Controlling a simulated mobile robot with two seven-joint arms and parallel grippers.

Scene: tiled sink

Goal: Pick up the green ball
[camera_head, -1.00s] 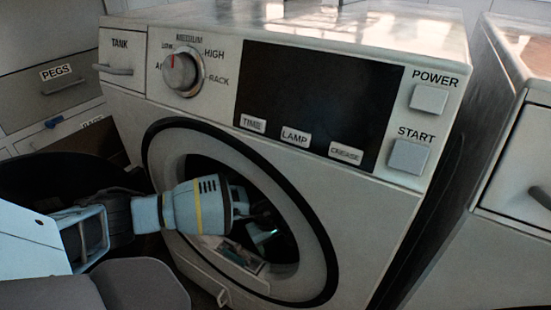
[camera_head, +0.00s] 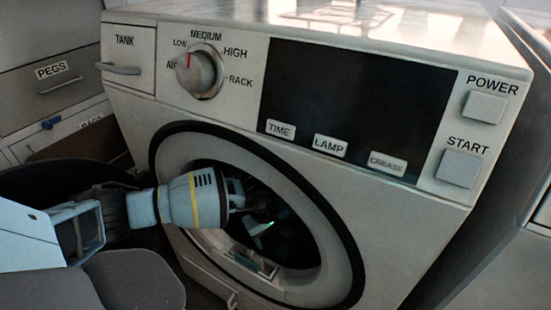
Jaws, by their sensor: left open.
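No green ball can be made out; a small bright green glint shows in the dark drum opening (camera_head: 290,243), too small to identify. My left gripper (camera_head: 262,211) reaches from the left into the round door opening of the white machine (camera_head: 390,232). Its fingers are dark and hard to see against the drum, and I cannot see anything held between them. The glint lies just below the fingers. My right gripper is not in view.
The control panel has a dial (camera_head: 200,72), a dark display (camera_head: 355,100) and buttons above the opening. Drawers (camera_head: 50,85) stand at the left, and another white unit stands at the right.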

